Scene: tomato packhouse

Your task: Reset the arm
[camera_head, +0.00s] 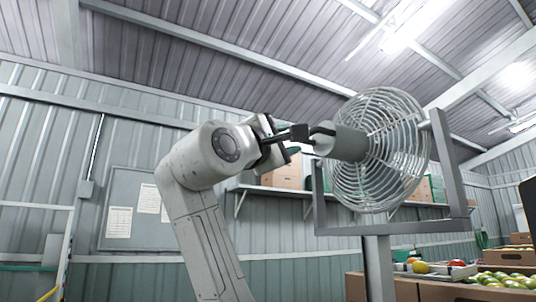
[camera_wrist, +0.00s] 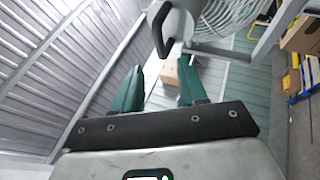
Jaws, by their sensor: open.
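My arm rises from the bottom of the head view, and its end is raised beside a large caged fan (camera_head: 385,150). My gripper (camera_head: 292,143) shows there partly, with dark green fingers left of the fan's grey motor housing (camera_head: 345,143). In the wrist view my gripper (camera_wrist: 159,66) has its two green fingers spread apart with nothing held between them. The motor housing (camera_wrist: 181,17) and its dark handle (camera_wrist: 161,30) lie just beyond the fingertips. I cannot tell how large the gap to them is.
The fan sits in a grey frame (camera_head: 440,165) on a post. A wall shelf (camera_head: 250,188) with cardboard boxes (camera_head: 283,172) is behind. Trays of tomatoes (camera_head: 503,282) stand at the lower right. A notice board (camera_head: 135,205) hangs at left. The upper left is free.

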